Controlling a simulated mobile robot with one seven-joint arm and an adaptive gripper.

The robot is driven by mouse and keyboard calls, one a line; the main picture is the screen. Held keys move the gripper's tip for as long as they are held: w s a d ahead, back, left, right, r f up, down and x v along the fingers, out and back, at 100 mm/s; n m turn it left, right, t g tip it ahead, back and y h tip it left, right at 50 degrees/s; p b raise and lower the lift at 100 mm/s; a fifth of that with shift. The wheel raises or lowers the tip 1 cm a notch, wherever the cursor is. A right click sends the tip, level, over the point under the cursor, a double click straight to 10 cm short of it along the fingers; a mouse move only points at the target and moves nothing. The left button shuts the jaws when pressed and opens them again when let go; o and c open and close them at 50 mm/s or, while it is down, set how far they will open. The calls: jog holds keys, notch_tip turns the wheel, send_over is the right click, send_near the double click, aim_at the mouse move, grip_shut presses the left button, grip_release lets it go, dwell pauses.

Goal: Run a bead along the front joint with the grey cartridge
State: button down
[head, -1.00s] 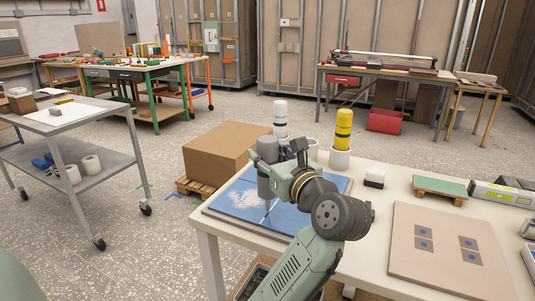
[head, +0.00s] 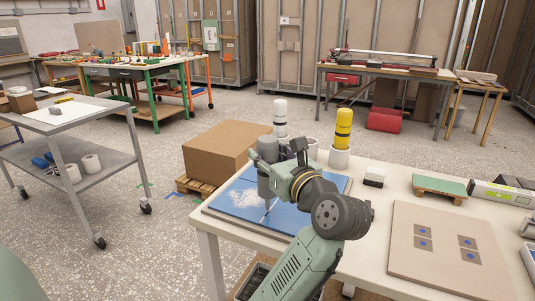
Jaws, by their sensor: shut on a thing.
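My gripper (head: 280,180) is shut on the grey cartridge (head: 265,180), which it holds upright, nozzle down, over the blue panel (head: 297,219) at the left end of the white table. The nozzle tip (head: 267,208) is at or close to the panel's surface; I cannot tell whether it touches. A white patch (head: 243,198) and a thin pale line show on the panel. My arm hides much of the panel's front and right part, so I cannot make out the front joint clearly.
A white cartridge (head: 280,118) and a yellow cartridge (head: 343,130) stand in holders behind the panel. A small black-and-white block (head: 375,177), a green board (head: 440,188) and a beige board (head: 449,252) with blue dots lie to the right. A cardboard box (head: 223,150) stands beyond the table.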

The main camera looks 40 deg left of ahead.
aim_at(265, 140)
jog(key=shift+f+b, duration=0.4)
jog(key=shift+f, duration=0.1)
dwell(0.5)
jog(key=shift+s, duration=0.1)
jog(key=shift+s+d, duration=0.15)
jog(key=shift+s, duration=0.35)
notch_tip(265, 140, up, 5)
jog(key=p, duration=0.4)
jog(key=shift+r+p, duration=0.1)
jog(key=shift+p, duration=0.25)
dwell(0.5)
